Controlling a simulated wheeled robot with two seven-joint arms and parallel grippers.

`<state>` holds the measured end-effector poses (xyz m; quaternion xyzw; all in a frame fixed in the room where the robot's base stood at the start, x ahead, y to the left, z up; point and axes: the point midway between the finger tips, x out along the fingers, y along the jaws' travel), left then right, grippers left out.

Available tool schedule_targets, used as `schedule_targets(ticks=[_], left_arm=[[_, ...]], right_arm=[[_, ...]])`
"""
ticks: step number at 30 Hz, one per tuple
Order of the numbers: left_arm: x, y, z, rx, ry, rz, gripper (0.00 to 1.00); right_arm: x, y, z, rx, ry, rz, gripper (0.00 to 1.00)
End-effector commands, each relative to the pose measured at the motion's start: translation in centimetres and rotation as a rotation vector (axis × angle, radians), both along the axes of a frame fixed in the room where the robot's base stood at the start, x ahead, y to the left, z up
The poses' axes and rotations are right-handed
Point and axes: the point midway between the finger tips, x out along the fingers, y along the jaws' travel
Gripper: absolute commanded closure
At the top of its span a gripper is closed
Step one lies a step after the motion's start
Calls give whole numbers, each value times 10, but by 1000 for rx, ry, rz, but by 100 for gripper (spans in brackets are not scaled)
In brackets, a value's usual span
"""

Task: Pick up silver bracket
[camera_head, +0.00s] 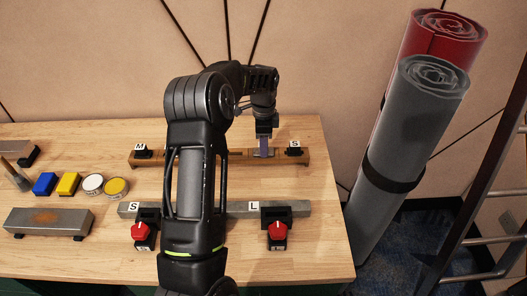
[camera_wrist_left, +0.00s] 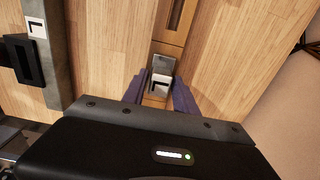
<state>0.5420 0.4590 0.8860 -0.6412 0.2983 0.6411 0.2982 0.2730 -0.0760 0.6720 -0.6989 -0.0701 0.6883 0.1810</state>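A small silver bracket (camera_wrist_left: 162,66) with a white label bearing a black L-shaped mark lies on the wooden rail (camera_wrist_left: 174,18) in the left wrist view. My left gripper (camera_wrist_left: 160,86) has its two purple fingers apart, one on each side of the bracket and rail. A strip of wood shows between the fingers below the label. I cannot tell whether the fingertips touch the bracket. In the head view my left gripper (camera_head: 263,152) points down at the right part of the rail and hides the bracket. My right gripper is not in view.
The wooden rail carries black holders marked M (camera_head: 142,151) and S (camera_head: 294,148). Nearer, a grey bar (camera_head: 238,207) has red-knobbed clamps (camera_head: 277,232). Blue (camera_head: 45,183) and yellow (camera_head: 68,183) blocks, round tins (camera_head: 93,183) and a grey block (camera_head: 48,221) sit left. Rolled mats (camera_head: 412,120) stand right.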

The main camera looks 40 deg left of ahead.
Motion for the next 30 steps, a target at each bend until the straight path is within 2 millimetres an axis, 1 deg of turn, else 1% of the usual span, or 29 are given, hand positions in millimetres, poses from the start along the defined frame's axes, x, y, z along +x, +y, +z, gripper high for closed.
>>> schedule_targets(ticks=[1,2,12,30], left_arm=[[0,0,0,0,0,0,70],[0,0,0,0,0,0,73],[0,0,0,0,0,0,100],[0,0,2,1,-2,0,100]], right_arm=[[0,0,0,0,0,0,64],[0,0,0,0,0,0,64],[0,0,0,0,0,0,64],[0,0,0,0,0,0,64]])
